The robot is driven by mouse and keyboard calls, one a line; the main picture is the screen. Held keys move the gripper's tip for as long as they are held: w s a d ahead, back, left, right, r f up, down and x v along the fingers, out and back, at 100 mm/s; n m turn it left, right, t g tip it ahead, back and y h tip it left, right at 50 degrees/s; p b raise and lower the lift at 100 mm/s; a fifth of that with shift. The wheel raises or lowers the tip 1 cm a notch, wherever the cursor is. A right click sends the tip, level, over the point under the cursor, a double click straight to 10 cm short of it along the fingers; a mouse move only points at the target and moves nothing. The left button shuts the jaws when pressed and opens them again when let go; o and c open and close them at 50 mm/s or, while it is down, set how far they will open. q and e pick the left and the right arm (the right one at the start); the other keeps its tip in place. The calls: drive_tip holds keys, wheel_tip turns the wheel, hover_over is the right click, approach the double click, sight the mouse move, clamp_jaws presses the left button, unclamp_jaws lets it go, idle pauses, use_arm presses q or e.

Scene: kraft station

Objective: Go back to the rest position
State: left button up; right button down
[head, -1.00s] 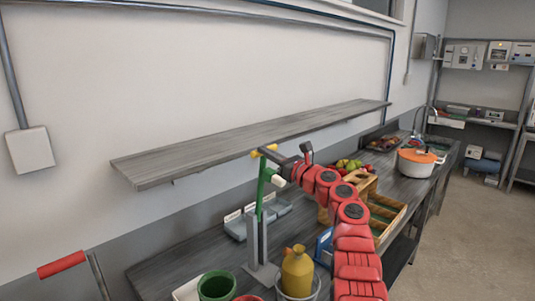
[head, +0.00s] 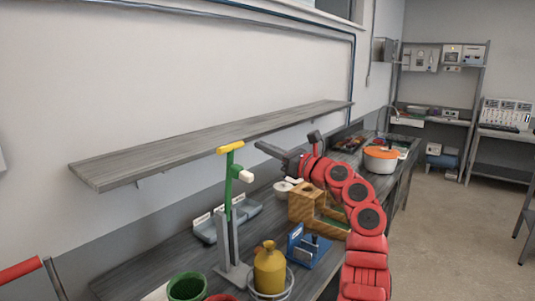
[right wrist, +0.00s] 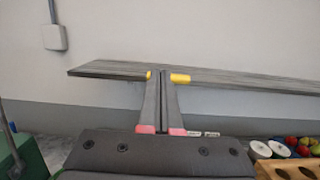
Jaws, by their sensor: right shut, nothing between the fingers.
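My right gripper (head: 262,149) is dark grey on my red arm. In the head view it is raised over the bench, pointing left below the shelf edge, with its fingers together and empty. A green post with a yellow top bar (head: 230,148) and a white block stands just left of the fingertips, with a gap in the picture. In the right wrist view the closed fingers (right wrist: 161,75) point at the wall shelf, and the yellow bar (right wrist: 180,78) shows partly hidden behind them. My left gripper is out of view.
A long grey shelf (head: 200,143) runs along the wall. The bench holds a yellow jug (head: 270,270), a green pot (head: 187,288), a blue holder (head: 306,247), a wooden block (head: 305,207), a grey tray (head: 240,220) and an orange-lidded pot (head: 381,160). Open floor (head: 450,230) lies right.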

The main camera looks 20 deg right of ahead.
drive_tip(key=shift+s+d+r, duration=0.2)
drive_tip(key=shift+s+r, duration=0.1)
drive_tip(key=shift+s, duration=0.15)
drive_tip(key=shift+w, duration=0.1)
